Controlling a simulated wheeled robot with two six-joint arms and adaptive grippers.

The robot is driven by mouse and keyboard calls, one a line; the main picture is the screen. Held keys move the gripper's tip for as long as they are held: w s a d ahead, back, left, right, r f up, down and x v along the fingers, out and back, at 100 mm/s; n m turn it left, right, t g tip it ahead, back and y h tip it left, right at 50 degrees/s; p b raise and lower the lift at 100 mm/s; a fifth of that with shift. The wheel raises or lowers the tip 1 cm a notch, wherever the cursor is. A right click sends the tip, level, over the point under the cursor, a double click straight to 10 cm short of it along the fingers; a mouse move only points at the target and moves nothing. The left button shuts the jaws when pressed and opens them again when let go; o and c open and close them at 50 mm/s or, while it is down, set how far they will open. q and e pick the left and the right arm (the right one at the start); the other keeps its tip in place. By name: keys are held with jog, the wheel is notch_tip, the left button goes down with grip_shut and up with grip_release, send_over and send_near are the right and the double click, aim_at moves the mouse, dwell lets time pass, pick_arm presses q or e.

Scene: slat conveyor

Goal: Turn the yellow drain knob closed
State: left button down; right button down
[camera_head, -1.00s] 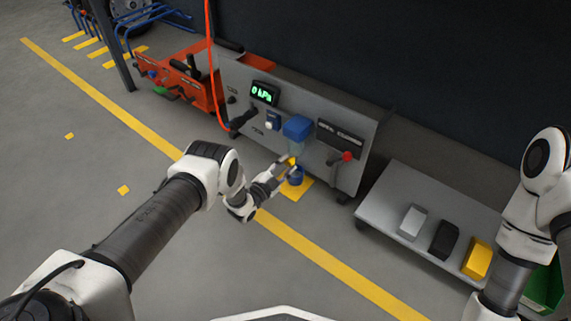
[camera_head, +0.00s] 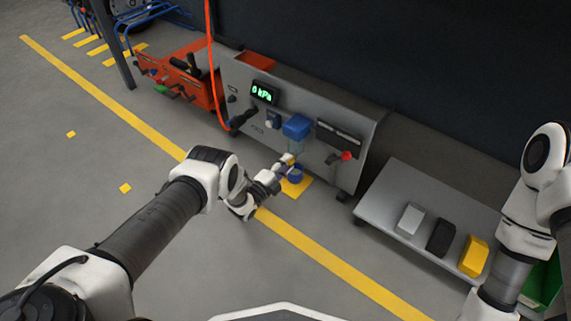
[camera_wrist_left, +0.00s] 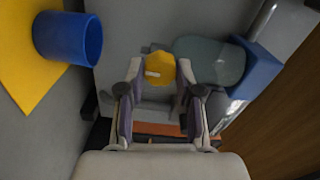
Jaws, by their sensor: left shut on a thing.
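The yellow drain knob (camera_wrist_left: 160,68) sits below a clear bowl (camera_wrist_left: 210,60) with a blue cap on the grey machine's front. My left gripper (camera_head: 287,163) reaches it from the left in the head view. In the left wrist view, the fingers of that gripper (camera_wrist_left: 160,74) are on either side of the knob, shut on it. A short white mark shows on the knob. The gripper mostly hides the knob in the head view. My right arm shows at the right edge, but its gripper is out of view.
A blue cup (camera_head: 296,176) stands on a yellow floor patch (camera_head: 298,189) below the bowl. The machine (camera_head: 350,174) has a red-ended lever (camera_head: 346,156) to the right. A grey low table (camera_head: 388,197) holds white, black and yellow blocks.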

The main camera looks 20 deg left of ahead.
dwell(0.4)
pick_arm(q)
jog(key=c, duration=0.8)
grip_release()
jog(key=shift+o, duration=0.2)
jog(key=v, duration=1.2)
